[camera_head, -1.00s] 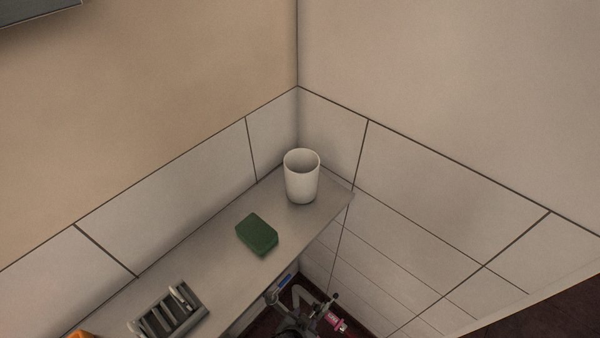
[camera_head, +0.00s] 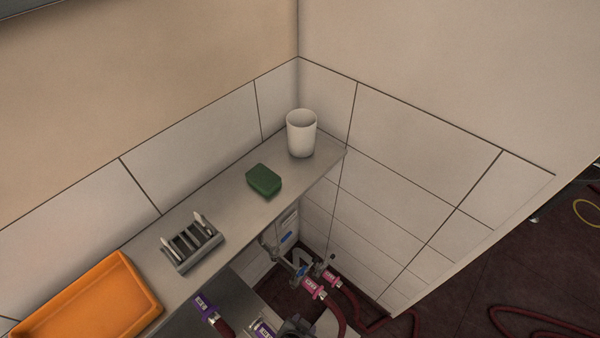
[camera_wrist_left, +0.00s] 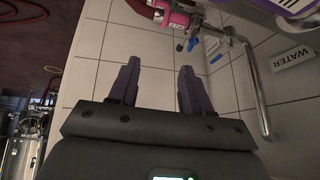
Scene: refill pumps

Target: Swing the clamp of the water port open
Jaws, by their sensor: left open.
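In the wrist view, my left gripper (camera_wrist_left: 157,85) is open and empty, with white tiled wall behind its two fingers. A white label reading WATER (camera_wrist_left: 293,58) is at the right, near a bent metal pipe (camera_wrist_left: 255,90). A pink fitting (camera_wrist_left: 178,18) on a dark red hose is at the top, beyond the fingers and apart from them. In the head view, pink fittings (camera_head: 313,286) sit on metal pipework below the shelf's end. I cannot tell which part is the water port's clamp or whether it is shut. My right gripper is in neither view.
A metal shelf (camera_head: 225,212) holds a white cup (camera_head: 301,134), a green block (camera_head: 264,180), a grey rack (camera_head: 190,243) and an orange tray (camera_head: 88,305). Purple fittings (camera_head: 207,306) are below it. Red hoses (camera_head: 540,320) lie on the dark floor at right.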

